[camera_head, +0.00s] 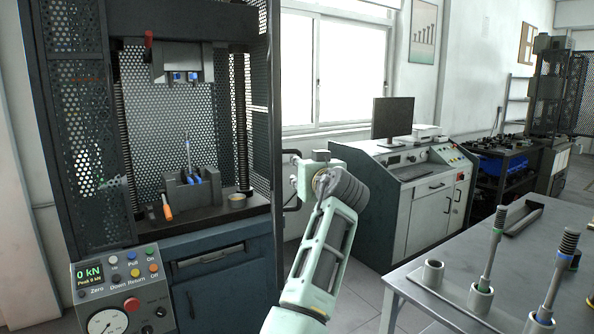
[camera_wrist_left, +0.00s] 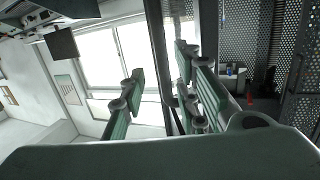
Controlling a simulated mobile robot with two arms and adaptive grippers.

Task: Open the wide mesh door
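The wide mesh door (camera_head: 260,85) is a dark perforated panel on the right side of the test frame, seen nearly edge-on. The front opening beside it is uncovered. A dark bar handle (camera_head: 292,202) sticks out from its outer edge. My left gripper (camera_head: 308,168) is just right of the door edge, close to the handle. In the left wrist view its green fingers (camera_wrist_left: 163,98) stand apart, with the dark door edge (camera_wrist_left: 158,50) showing between them. I cannot tell whether they touch the handle. My right gripper is in neither view.
Another mesh panel (camera_head: 85,150) stands at the frame's left. A control box (camera_head: 122,292) sits in front. An orange-handled tool (camera_head: 167,208) and a grey fixture (camera_head: 190,190) rest inside. A steel table (camera_head: 420,278) is at right, a cabinet desk (camera_head: 400,215) behind. Floor shows between.

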